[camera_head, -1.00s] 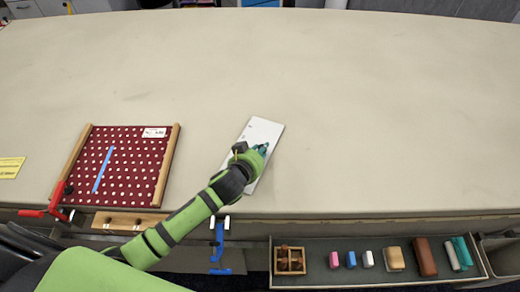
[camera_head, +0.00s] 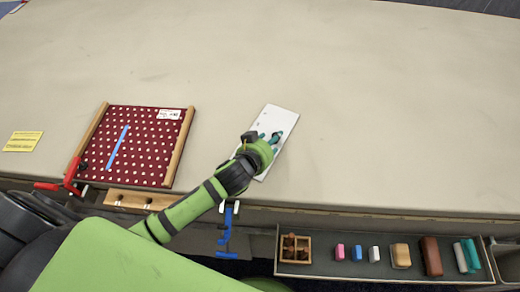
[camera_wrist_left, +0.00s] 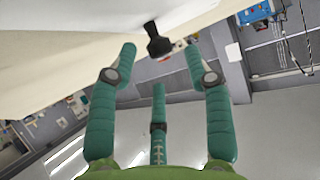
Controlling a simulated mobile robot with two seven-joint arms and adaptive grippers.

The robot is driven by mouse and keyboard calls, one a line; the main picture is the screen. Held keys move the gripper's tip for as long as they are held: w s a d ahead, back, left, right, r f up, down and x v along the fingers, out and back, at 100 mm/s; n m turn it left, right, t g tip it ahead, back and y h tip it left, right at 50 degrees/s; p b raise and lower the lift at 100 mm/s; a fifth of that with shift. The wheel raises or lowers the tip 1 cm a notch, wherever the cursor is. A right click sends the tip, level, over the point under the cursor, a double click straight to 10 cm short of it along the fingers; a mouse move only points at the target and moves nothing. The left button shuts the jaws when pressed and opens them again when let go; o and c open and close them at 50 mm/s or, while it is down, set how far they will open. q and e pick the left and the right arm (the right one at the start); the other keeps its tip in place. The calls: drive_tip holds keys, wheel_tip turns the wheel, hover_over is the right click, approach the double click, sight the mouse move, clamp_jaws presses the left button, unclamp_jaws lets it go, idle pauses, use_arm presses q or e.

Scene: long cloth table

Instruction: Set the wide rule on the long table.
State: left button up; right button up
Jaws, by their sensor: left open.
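A flat white rectangular piece (camera_head: 284,118) with small dark marks lies on the long table (camera_head: 380,120), right of the dotted board. I cannot tell for sure whether it is the wide rule. My left gripper (camera_head: 270,138) is over its left middle part and hides some of it. A narrow blue strip (camera_head: 118,147) lies on the dotted board. My right gripper is in neither view.
A red dotted board (camera_head: 150,140) with wooden side rails lies at the left near edge. A red clamp (camera_head: 72,175) and blue clamp (camera_head: 227,232) sit along that edge. A yellow card (camera_head: 22,141) lies far left. A tray (camera_head: 330,269) holds several blocks below the edge. The table's middle is clear.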

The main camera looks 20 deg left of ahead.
use_arm(q)
drive_tip(key=b+v, duration=0.1)
drive_tip(key=v, duration=0.8)
drive_tip(key=shift+s, duration=0.2)
drive_tip(key=shift+r, duration=0.1)
